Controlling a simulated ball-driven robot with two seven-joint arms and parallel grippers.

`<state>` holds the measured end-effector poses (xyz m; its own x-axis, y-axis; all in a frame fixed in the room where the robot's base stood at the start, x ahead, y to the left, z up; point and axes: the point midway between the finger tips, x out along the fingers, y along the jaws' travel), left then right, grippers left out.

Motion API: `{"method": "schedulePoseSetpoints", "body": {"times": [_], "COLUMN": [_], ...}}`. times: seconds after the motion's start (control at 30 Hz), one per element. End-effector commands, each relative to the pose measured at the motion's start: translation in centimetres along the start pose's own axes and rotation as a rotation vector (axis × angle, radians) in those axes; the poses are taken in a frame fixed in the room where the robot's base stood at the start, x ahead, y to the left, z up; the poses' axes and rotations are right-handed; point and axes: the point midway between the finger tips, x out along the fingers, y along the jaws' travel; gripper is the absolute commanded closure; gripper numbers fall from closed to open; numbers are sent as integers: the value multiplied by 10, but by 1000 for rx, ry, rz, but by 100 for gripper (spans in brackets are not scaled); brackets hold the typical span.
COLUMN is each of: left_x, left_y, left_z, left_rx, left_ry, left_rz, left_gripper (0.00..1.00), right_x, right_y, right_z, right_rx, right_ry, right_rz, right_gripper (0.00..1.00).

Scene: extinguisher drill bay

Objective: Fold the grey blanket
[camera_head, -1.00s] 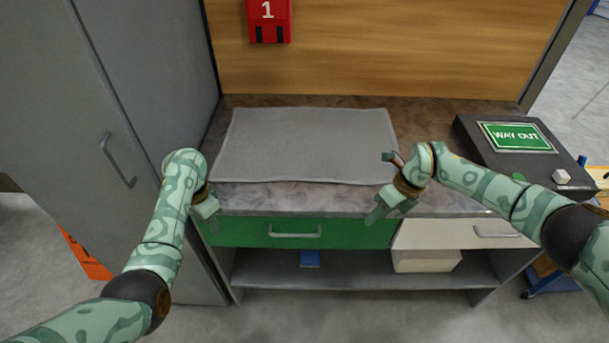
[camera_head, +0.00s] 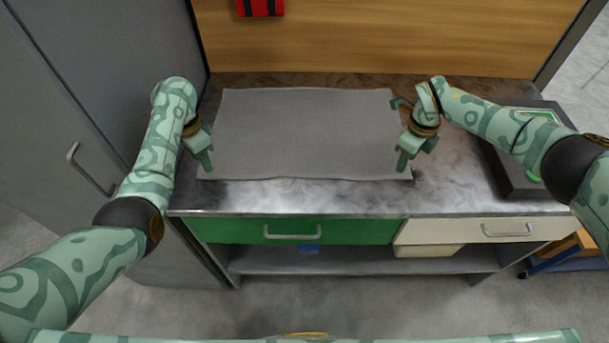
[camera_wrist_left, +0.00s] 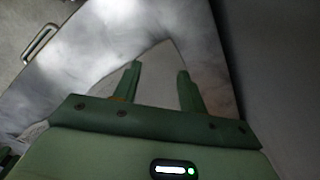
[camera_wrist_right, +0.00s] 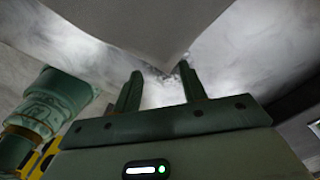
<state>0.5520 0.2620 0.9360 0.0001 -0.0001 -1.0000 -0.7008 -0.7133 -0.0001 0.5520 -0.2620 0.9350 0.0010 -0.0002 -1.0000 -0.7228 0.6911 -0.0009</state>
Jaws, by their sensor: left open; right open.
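The grey blanket (camera_head: 300,130) lies flat and spread out on the worktop (camera_head: 300,197). My left gripper (camera_head: 206,166) is open at the blanket's near left corner. In the left wrist view (camera_wrist_left: 158,80) the pale blanket corner (camera_wrist_left: 156,68) shows between the two fingers. My right gripper (camera_head: 403,162) is open at the near right corner. In the right wrist view (camera_wrist_right: 157,82) the blanket corner (camera_wrist_right: 140,28) points toward the gap between the fingers. I cannot tell whether any finger touches the cloth.
A dark box with a green sign (camera_head: 507,183) stands on the right of the worktop, partly behind my right arm. A grey cabinet (camera_head: 95,100) rises at the left. A green drawer (camera_head: 225,231) and a white drawer (camera_head: 450,231) are shut below. The worktop's front strip is clear.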

Motion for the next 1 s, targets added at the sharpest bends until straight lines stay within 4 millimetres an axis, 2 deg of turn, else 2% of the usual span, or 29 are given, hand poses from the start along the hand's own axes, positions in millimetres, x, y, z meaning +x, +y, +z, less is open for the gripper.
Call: {"method": "schedulePoseSetpoints", "body": {"times": [0.1,0.23,0.7,0.77,1.0], "left_x": [19,33,44,43,43], "left_y": [0,0,0,0,0], "left_z": [1,0,0,0,1], "left_rx": [0,0,-1,-1,-1], "left_ry": [-2,-1,-1,-1,-2], "left_rz": [1,0,0,0,1], "left_gripper": [58,58,58,64,97], "right_x": [20,33,44,43,43], "right_y": [1,0,0,0,0], "right_z": [0,0,0,0,-1], "right_rx": [2,2,0,0,1], "right_ry": [1,-1,1,1,2], "right_rz": [1,1,1,1,1], "right_gripper": [58,58,58,64,97]}}
